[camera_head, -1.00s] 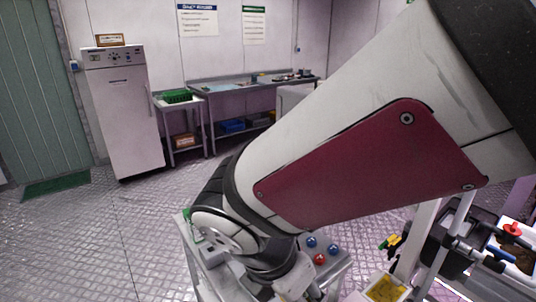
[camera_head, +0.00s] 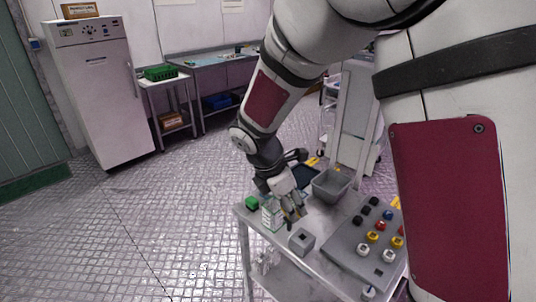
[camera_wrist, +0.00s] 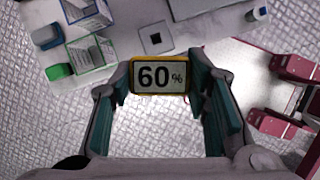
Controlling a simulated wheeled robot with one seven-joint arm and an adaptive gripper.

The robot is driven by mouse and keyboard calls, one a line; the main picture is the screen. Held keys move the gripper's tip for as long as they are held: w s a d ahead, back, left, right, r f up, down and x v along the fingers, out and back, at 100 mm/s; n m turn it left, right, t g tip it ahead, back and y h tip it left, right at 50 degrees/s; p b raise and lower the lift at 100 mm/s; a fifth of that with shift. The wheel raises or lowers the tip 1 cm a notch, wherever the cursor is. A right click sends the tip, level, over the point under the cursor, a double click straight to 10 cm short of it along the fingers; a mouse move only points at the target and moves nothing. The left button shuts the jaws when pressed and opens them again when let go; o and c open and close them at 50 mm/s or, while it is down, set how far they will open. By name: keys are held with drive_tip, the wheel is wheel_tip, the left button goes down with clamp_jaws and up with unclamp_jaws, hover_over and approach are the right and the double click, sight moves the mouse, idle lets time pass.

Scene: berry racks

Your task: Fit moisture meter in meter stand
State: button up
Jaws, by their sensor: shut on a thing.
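The moisture meter (camera_wrist: 160,76), yellow-rimmed with a display reading "60%", is held between the teal fingers of my gripper (camera_wrist: 161,85) in the wrist view. The gripper is shut on its sides. The meter stand seems to be the small grey block with a dark square hole (camera_wrist: 156,38), just beyond the meter in the wrist view. In the head view the stand (camera_head: 301,242) sits near the table's front edge, and my gripper (camera_head: 293,208) is above and behind it. I cannot make out the meter in the head view. The stand's hole looks empty.
A grey bin (camera_head: 332,186) is behind. A grey panel with several coloured knobs (camera_head: 350,250) lies to the right. Pink-red parts (camera_wrist: 285,126) show at the wrist view's right.

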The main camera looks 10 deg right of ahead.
drive_tip(key=w+d+f+m+b, duration=0.1)
drive_tip(key=w+d+f, duration=0.1)
drive_tip(key=d+f, duration=0.3)
drive_tip(key=shift+w+f+b, duration=0.2)
drive_tip(key=shift+f+b, duration=0.15)
drive_tip(key=shift+f, duration=0.2)
drive_tip(key=shift+f+b, duration=0.3)
drive_tip(key=shift+f, duration=1.4)
idle(1.9)
drive_tip(key=shift+f, duration=0.35)
drive_tip(key=shift+f, duration=0.2)
drive_tip(key=o, duration=1.4)
drive_tip(key=shift+o, duration=0.5)
drive_tip(key=o, duration=0.3)
